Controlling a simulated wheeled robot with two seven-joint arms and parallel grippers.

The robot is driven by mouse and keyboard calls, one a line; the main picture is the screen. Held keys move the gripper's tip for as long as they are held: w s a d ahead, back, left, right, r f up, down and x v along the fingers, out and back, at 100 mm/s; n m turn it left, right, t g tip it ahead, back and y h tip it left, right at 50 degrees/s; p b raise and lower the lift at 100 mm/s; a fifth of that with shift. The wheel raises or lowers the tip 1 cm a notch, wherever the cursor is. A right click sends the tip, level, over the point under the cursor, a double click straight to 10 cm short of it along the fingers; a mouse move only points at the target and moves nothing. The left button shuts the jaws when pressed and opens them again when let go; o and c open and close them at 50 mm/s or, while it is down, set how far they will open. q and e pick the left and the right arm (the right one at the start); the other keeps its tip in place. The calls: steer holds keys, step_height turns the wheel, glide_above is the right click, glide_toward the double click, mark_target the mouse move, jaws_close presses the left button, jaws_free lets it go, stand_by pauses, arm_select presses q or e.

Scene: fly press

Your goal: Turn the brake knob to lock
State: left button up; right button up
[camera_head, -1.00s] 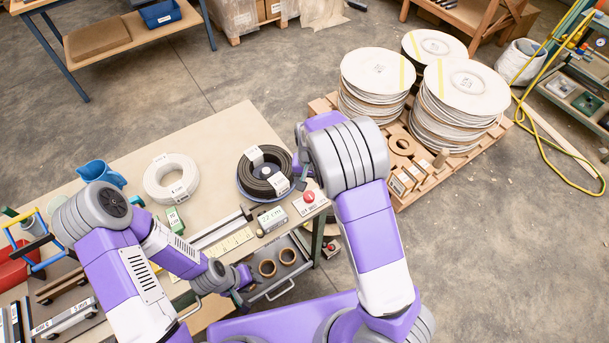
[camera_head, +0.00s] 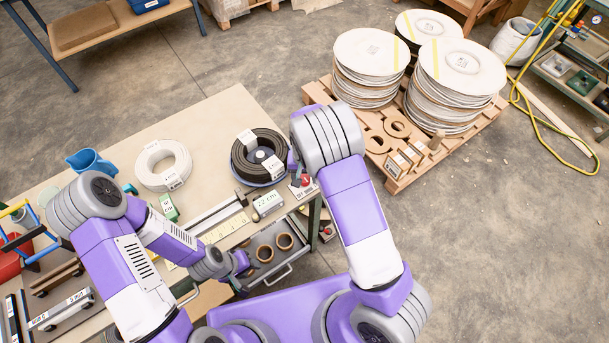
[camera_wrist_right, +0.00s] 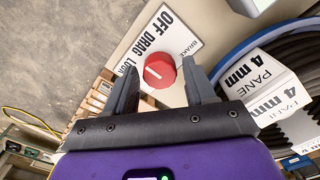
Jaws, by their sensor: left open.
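The red brake knob (camera_head: 305,180) sits on a white label plate at the right corner of the workbench. In the right wrist view the knob (camera_wrist_right: 160,71) has a white pointer line, and its plate (camera_wrist_right: 160,40) reads OFF, DRAG, LOCK and BRAKE. I cannot tell exactly which word the line points at. My right gripper (camera_wrist_right: 162,72) is open, with one finger on each side of the knob and small gaps showing. In the head view its fingers are mostly hidden by my right arm. My left gripper (camera_head: 246,266) is low by the drawer, apart from the knob.
A black coil (camera_head: 258,155) with "4 mm" tags lies close beside the knob, and a white coil (camera_head: 163,165) further left. A display box (camera_head: 267,203) stands left of the knob. An open drawer (camera_head: 285,268) holds brown rings. A pallet (camera_head: 398,185) with stacked discs stands behind right.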

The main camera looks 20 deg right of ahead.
steer(key=c, duration=0.8)
steer(key=shift+n, duration=0.3)
steer(key=n, duration=0.8)
steer(key=shift+b, duration=0.3)
steer(key=shift+n, duration=0.3)
steer(key=o, duration=1.1)
steer(key=shift+c, duration=0.2)
